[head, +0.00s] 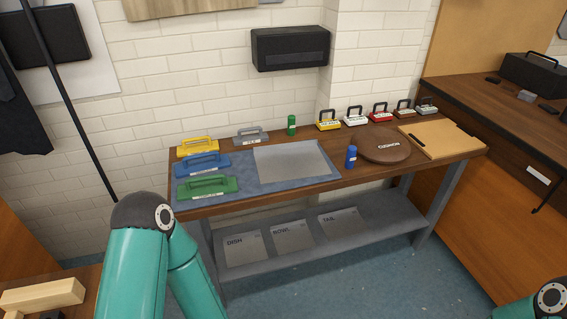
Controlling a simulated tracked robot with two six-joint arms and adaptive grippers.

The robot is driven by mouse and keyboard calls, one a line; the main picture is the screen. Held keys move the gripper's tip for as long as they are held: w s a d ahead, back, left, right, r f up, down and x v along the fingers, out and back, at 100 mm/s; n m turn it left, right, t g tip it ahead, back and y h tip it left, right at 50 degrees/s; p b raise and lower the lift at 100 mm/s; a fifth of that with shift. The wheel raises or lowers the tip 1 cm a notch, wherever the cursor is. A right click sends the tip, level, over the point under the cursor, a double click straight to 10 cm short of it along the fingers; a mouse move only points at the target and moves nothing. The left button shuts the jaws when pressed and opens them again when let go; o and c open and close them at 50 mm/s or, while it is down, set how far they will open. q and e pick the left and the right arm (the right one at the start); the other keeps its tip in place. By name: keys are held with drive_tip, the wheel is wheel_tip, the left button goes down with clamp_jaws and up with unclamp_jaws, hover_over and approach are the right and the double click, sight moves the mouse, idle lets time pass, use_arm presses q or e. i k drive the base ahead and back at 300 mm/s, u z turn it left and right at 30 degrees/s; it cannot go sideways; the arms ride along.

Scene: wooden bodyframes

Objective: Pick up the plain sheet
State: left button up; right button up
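A plain grey sheet (292,162) lies flat on the right part of a blue mat (240,189) on the wooden workbench (405,164). No lettering shows on it, and nothing rests on it. Links of my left arm show at the lower left and part of my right arm at the lower right corner. Neither gripper is in view.
Yellow (197,146), blue (202,164) and green (207,187) handled blocks stand left of the sheet. A grey handled block (251,136), green bottle (291,125), blue bottle (351,157) and brown cushion (384,148) are nearby. Labelled plates (292,234) lie on the lower shelf.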

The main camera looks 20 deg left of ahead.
sight(281, 162)
drive_tip(key=z, duration=0.1)
drive_tip(key=i, duration=0.9)
drive_tip(key=u, duration=0.1)
